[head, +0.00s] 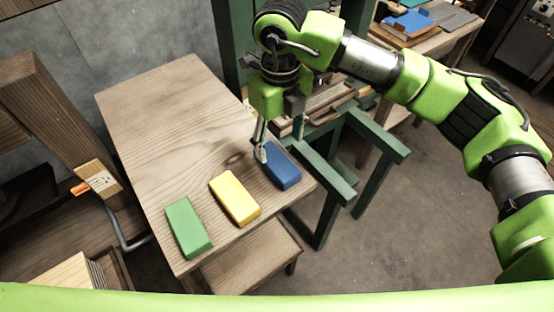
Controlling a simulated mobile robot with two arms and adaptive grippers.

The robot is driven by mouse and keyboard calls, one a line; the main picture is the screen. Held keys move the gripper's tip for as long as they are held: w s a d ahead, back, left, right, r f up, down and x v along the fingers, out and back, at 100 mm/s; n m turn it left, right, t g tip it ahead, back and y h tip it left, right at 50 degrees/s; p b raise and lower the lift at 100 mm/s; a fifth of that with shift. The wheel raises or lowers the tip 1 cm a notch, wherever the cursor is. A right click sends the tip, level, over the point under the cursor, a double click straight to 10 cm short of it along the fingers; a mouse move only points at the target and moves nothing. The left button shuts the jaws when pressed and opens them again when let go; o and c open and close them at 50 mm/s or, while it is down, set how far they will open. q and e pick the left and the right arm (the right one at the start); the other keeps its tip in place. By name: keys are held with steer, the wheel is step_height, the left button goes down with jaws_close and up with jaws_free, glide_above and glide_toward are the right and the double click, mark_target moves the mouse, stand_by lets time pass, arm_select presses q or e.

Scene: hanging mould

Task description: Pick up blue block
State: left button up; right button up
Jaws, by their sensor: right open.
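The blue block (284,172) lies on the wooden table (160,110) near its right edge. A yellow block (235,197) lies to its left, and a green block (188,228) lies further left near the front corner. My right gripper (262,152) points down at the blue block's upper left end. Its fingers are open and overlap that end in the picture. I cannot tell whether they touch the block. My left gripper is not in view.
A dark green frame (335,165) stands right of the table. A lower wooden step or stool (250,262) sits at the table's front. Another table with a blue item (408,23) is at the back right. The table's left and far parts are clear.

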mark_target(277, 159)
steer(key=shift+f, duration=0.85)
steer(key=shift+s+a+f+p, duration=0.1)
steer(key=shift+a+f+p, duration=0.05)
steer(key=shift+f+p, duration=0.5)
step_height(277, 159, down, 4)
steer(key=shift+a+r+p, duration=0.1)
steer(key=shift+r+p, duration=0.15)
steer(key=shift+p, duration=0.5)
steer(key=shift+f, duration=0.35)
steer(key=c, duration=1.3)
